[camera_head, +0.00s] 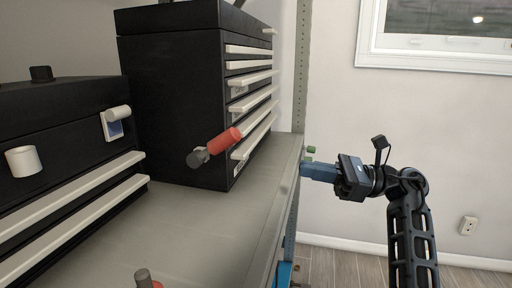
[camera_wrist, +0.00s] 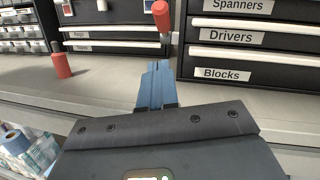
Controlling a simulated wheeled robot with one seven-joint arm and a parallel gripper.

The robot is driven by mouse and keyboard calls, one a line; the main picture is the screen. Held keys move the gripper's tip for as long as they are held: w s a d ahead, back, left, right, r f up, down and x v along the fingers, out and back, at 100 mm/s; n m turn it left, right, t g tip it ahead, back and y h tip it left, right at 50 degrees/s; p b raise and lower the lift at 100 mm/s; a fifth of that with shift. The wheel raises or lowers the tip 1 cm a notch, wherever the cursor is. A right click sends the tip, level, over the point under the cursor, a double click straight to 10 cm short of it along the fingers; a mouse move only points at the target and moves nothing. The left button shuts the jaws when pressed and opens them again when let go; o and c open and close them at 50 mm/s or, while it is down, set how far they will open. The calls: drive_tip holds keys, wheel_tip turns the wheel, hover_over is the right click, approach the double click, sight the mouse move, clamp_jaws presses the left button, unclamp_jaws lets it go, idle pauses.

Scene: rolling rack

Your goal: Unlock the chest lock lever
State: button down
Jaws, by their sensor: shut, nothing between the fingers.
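My gripper (camera_head: 318,172) has blue fingers, pressed together and empty, beside the right edge of the shelf in the head view. The fingers (camera_wrist: 157,84) point toward the chests in the wrist view. A tall black chest (camera_head: 165,100) with white drawer handles stands on the shelf. A red handle with a grey end (camera_head: 224,141) shows in front of its lower corner, apart from my fingers; it is also in the wrist view (camera_wrist: 161,15). I cannot tell which part is the lock lever.
The grey shelf top (camera_head: 200,225) is mostly bare. A second red, grey-ended piece stands on it, at the left in the wrist view (camera_wrist: 61,65). A metal upright (camera_head: 302,70) rises at the shelf's right edge. Open floor (camera_head: 340,265) lies right of the rack.

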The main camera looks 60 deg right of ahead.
drive_tip(key=shift+d, duration=0.4)
drive_tip(key=r+p+x, duration=0.1)
drive_tip(key=p+x, duration=0.1)
drive_tip(key=x, duration=0.4)
drive_tip(key=r+p+x, duration=0.1)
drive_tip(key=p+x, duration=0.2)
drive_tip(key=x, duration=0.4)
drive_tip(key=shift+s+r, duration=0.25)
drive_tip(key=shift+s, duration=0.1)
drive_tip(key=shift+a, duration=0.15)
